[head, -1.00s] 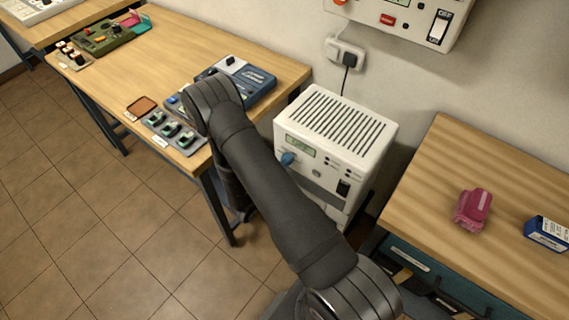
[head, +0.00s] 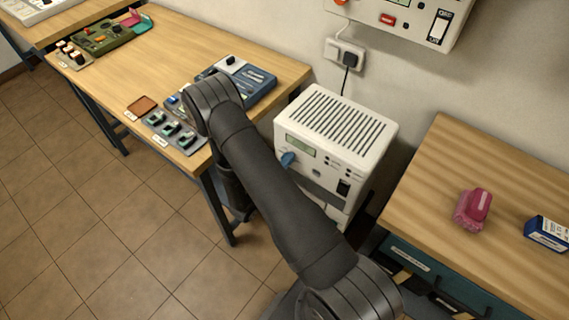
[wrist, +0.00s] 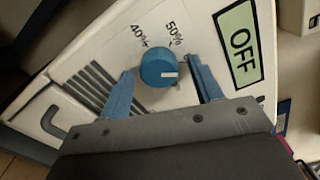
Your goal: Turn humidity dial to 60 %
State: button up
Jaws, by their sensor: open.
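The round blue humidity dial (wrist: 156,62) is on a white panel in the wrist view. No 60% label shows. My gripper (wrist: 161,65) is open, its blue fingers on either side of the dial with a small gap at each. A green display (wrist: 243,45) reading OFF is right of the dial. In the head view, the white device (head: 330,180) stands between two tables. My forearm hides most of my gripper there.
The left table (head: 165,65) holds switch panels and a blue-grey unit (head: 240,80). The right table (head: 430,190) holds a pink object (head: 473,208) and a blue-and-white box (head: 546,233). A wall socket (head: 345,55) with a plug is behind the device.

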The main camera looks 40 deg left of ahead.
jog(key=s, duration=1.7)
jog(key=shift+s, duration=0.2)
jog(key=shift+w, duration=0.15)
jog(key=w, duration=1.7)
